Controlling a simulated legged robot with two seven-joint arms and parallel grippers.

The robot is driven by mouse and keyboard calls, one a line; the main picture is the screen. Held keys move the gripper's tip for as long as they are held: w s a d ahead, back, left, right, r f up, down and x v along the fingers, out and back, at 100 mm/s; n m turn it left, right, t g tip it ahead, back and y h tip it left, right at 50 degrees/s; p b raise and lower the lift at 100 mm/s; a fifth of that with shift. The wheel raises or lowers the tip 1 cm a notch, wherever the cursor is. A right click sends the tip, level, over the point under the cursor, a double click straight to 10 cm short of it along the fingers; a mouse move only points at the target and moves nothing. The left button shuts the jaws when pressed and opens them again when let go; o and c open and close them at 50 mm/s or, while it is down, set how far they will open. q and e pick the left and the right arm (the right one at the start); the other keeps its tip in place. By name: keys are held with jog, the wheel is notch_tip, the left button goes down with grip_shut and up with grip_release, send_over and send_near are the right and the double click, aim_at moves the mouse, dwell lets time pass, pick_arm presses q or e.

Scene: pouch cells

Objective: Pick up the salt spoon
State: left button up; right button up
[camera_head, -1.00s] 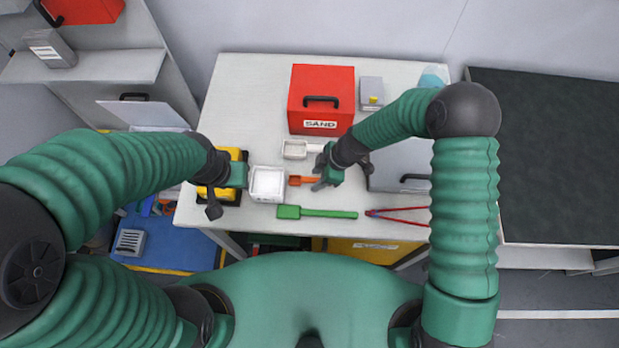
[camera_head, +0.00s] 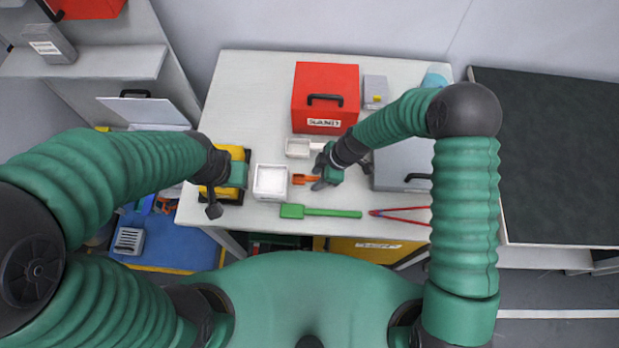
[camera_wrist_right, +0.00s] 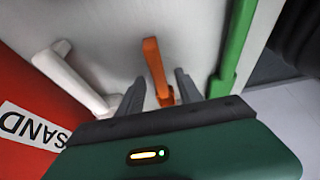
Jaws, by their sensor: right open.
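A small orange spoon (camera_head: 300,179) lies on the table, just right of a white tub (camera_head: 270,182) of white material. I cannot read a label that tells which spoon is the salt one. A white scoop (camera_head: 298,147) lies behind it and a green scoop (camera_head: 320,212) in front. My right gripper (camera_head: 321,179) is open over the orange spoon's right end. In the right wrist view the orange handle (camera_wrist_right: 154,62) runs between the two open fingers (camera_wrist_right: 158,88). My left gripper (camera_head: 222,195) is by a yellow-and-black box; its fingers are partly hidden.
A red SAND box (camera_head: 325,92) stands behind, with a small grey box (camera_head: 375,91) beside it. A grey case (camera_head: 403,165) is right of my right gripper. Red-handled tongs (camera_head: 402,215) lie at the front right. The yellow-and-black box (camera_head: 232,190) is at the left edge.

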jog(key=shift+c, duration=1)
jog(key=shift+d, duration=0.3)
grip_shut()
jog(key=shift+a+r, duration=0.1)
jog(key=shift+a, duration=0.1)
